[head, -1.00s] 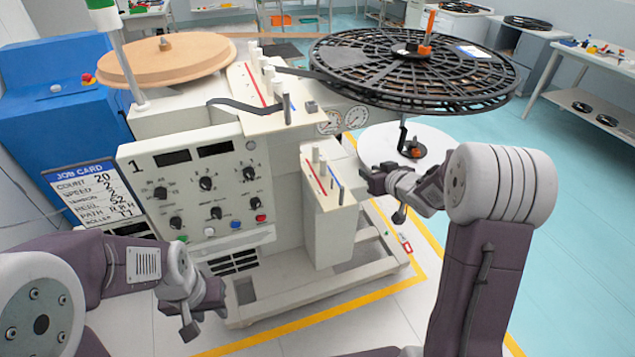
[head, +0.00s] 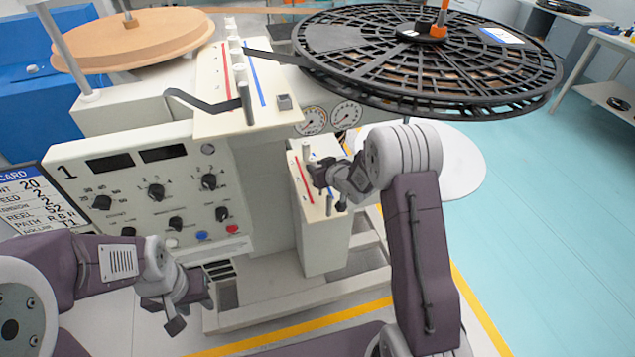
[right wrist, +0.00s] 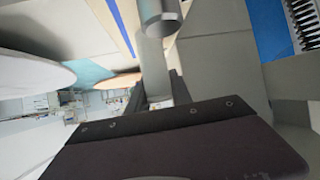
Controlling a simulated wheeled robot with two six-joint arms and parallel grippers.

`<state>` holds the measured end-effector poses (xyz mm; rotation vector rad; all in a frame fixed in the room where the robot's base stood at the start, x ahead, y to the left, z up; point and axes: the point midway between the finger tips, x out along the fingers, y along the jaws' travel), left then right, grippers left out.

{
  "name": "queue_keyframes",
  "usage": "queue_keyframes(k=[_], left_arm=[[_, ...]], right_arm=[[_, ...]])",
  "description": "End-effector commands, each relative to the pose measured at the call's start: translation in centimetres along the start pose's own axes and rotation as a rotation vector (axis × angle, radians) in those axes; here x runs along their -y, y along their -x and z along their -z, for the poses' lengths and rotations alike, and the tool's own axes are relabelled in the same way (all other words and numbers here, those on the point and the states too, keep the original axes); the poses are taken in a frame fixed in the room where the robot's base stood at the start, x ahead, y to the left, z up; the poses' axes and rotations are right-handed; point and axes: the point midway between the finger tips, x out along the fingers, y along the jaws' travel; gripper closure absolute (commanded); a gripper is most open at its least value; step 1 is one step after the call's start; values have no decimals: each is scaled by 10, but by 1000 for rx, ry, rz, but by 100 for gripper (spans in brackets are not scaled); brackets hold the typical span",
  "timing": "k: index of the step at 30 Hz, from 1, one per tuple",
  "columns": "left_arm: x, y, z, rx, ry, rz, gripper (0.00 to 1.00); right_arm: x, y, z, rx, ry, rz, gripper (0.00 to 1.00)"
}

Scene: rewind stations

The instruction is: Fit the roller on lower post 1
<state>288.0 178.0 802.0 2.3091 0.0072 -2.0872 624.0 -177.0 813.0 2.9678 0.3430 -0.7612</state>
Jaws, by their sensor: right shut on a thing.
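The lower panel (head: 312,232) is a pale block on the machine's front right, with a red line, a blue line and short upright posts. One light post (head: 305,152) stands at its far end and a darker post (head: 329,205) nearer me. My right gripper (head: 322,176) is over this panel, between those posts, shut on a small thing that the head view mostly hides. In the right wrist view a pale piece (right wrist: 155,85) shows between the dark fingers; a grey cylinder with a round end (right wrist: 160,20) is close above. My left gripper (head: 183,308) hangs before the machine; its jaw gap is unclear.
The upper panel (head: 222,122) carries several posts and a dark strap. A large black reel (head: 430,55) overhangs the right side, above my right arm. The control panel (head: 135,195) faces me. Floor to the right (head: 540,200) is clear.

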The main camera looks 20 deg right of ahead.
Motion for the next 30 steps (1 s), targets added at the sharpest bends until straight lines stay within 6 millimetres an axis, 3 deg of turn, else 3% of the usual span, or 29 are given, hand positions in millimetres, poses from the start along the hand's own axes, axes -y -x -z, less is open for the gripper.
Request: queue_keyframes(k=[5, 11, 22, 23, 25, 30], left_arm=[[0, -2, 0, 0, 0, 0, 64], [0, -11, -1, 0, 0, 0, 64], [0, -14, -1, 0, 0, 0, 64], [0, -13, -1, 0, 0, 0, 64], [0, -12, -1, 0, 0, 0, 64], [0, -12, -1, 0, 0, 0, 64]], right_arm=[[0, -3, -5, -2, -1, 0, 100], [0, -19, -35, 2, -1, 0, 100], [0, -21, -38, -2, 0, 0, 100], [0, -21, -38, -2, 0, 0, 71], [0, -21, -37, -2, 1, 0, 52], [0, -20, -37, -2, 0, 0, 52]])
